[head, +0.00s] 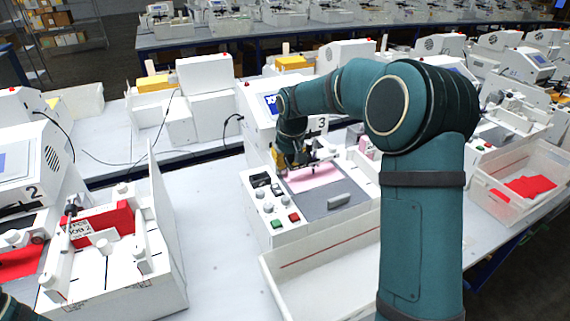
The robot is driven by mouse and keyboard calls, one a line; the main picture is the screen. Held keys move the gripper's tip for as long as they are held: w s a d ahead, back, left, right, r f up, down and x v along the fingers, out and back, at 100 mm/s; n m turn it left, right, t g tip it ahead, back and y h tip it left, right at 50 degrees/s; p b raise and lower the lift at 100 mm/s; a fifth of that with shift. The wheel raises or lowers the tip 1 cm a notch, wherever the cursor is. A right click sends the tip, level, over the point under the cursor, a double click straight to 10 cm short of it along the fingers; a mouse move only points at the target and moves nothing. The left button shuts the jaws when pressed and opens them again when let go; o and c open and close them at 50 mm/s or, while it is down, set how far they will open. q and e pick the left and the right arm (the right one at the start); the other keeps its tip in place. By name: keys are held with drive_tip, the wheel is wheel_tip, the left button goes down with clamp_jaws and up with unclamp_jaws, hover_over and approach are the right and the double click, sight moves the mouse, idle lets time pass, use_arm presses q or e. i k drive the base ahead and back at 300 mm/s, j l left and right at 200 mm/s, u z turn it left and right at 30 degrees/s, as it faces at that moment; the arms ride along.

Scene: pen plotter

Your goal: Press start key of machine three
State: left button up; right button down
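Machine three (258,107) is the white plotter marked "3" in the middle of the head view. Its front panel carries dark switches, white knobs, a green key (277,224) and a red key (294,217). No start label is readable. A pink sheet (313,178) lies on its grey bed (345,205). My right gripper (289,168) is above the back left of the bed, behind the panel and apart from the green key. Its fingers are small and dark against the machine, so their opening is unclear. My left gripper is out of view.
Machine two (30,165) stands at the left, with a red piece (105,222) in the white fixture beside it. A white open bin (330,270) stands in front of machine three. Bare tabletop (212,215) lies left of machine three. A clear bin (490,205) is at right.

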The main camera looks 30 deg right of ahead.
sight(276, 223)
drive_tip(key=k+j, duration=0.7)
drive_tip(key=k, duration=0.2)
